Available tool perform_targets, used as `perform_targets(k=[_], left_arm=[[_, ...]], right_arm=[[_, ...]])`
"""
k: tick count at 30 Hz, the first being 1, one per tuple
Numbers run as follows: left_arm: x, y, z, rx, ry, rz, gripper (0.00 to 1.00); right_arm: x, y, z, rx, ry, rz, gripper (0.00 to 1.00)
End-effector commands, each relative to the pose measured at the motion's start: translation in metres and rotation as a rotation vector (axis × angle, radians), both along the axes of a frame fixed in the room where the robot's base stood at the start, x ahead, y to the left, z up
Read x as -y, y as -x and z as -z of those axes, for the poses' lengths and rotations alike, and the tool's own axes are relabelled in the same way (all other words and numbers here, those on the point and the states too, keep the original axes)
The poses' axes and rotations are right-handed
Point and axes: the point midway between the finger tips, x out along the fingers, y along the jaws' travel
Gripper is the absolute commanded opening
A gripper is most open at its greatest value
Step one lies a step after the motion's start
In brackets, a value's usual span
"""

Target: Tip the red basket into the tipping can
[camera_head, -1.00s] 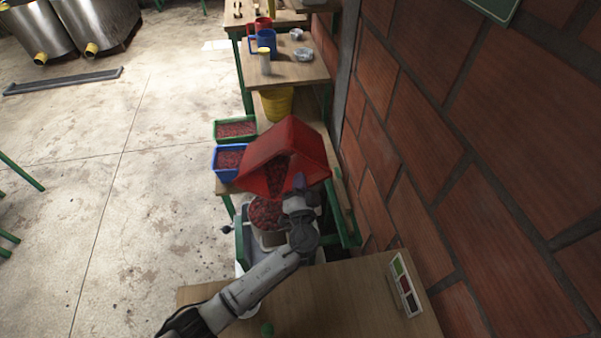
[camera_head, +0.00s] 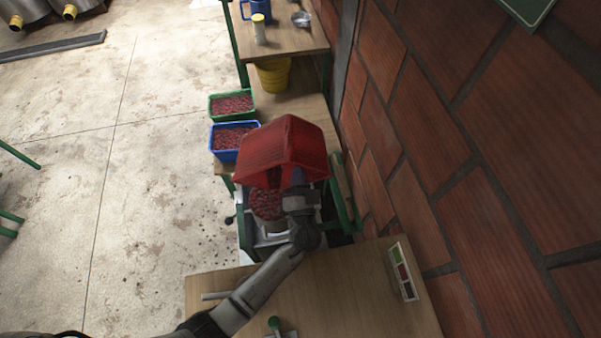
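The red basket (camera_head: 282,145) is tipped steeply, its bottom up and its mouth facing down towards me. It hangs above the tipping can (camera_head: 266,203), which is filled with dark red cherries. My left gripper (camera_head: 298,184) is at the basket's near rim and looks shut on it, though the fingertips are partly hidden by the basket. The basket hides the can's far side. My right gripper is not in view.
A green basket (camera_head: 231,105) and a blue basket (camera_head: 233,137), both full of cherries, stand left of the red one. A yellow bucket (camera_head: 273,75) is behind. The brick wall (camera_head: 470,140) is close on the right. A wooden table (camera_head: 340,300) lies in front.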

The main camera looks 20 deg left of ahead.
Motion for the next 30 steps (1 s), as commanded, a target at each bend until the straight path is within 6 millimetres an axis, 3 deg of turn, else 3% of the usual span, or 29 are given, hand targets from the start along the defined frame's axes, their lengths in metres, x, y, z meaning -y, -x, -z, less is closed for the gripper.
perform_targets(k=[12,30], left_arm=[[0.003,0.008,0.000,0.127,-0.053,0.000,0.00],[0.005,0.011,-0.002,0.171,-0.071,0.001,0.00]], right_arm=[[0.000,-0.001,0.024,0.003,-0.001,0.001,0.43],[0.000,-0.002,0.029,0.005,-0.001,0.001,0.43]])
